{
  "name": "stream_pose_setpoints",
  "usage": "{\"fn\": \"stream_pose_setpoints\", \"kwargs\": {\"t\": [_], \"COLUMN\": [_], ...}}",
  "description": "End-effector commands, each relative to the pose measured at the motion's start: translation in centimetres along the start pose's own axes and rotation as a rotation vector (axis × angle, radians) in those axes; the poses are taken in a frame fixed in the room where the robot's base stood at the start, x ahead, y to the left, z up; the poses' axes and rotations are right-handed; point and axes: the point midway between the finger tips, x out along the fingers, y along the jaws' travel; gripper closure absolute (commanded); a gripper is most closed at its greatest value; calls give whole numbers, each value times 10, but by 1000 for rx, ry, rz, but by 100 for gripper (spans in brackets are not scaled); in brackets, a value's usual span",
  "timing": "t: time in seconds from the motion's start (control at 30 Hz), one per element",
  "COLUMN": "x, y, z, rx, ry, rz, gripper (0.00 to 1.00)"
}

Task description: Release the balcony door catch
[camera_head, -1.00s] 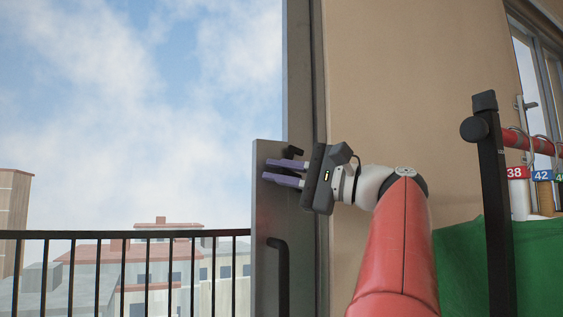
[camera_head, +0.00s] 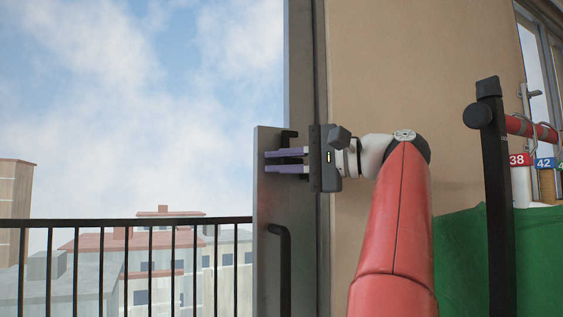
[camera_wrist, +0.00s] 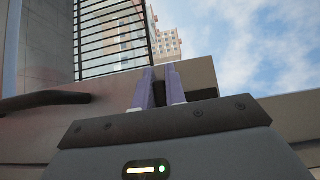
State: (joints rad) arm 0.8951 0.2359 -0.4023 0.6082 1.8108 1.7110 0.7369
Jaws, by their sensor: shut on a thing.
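The grey metal balcony door (camera_head: 268,215) stands edge-on at the middle of the head view. Its dark catch (camera_head: 289,136) shows just above my purple fingers, partly hidden behind them and my gripper's body. In the wrist view the catch (camera_wrist: 204,94) shows as a dark piece right beside the fingers. My gripper (camera_head: 267,161) lies level across the door and is shut on the catch. In the wrist view my gripper (camera_wrist: 160,72) has its two fingertips close together. What lies between them is mostly hidden.
A black door handle (camera_head: 284,265) sits below my gripper. A black balcony railing (camera_head: 120,222) runs left of the door. To the right stand a tan wall (camera_head: 410,75), a black rack post (camera_head: 495,190) and green cloth (camera_head: 455,250).

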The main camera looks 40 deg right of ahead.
Motion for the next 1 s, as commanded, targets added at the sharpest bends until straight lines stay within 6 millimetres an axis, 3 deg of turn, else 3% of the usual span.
{"fn": "stream_pose_setpoints", "kwargs": {"t": [0.07,0.1,0.27,1.0], "x": [0,0,0,0], "y": [2,2,1,-2], "z": [0,0,0,1], "rx": [0,1,1,73], "ry": [-3,-3,-2,-4], "rz": [5,5,3,-72], "gripper": [100,86,65,65]}}
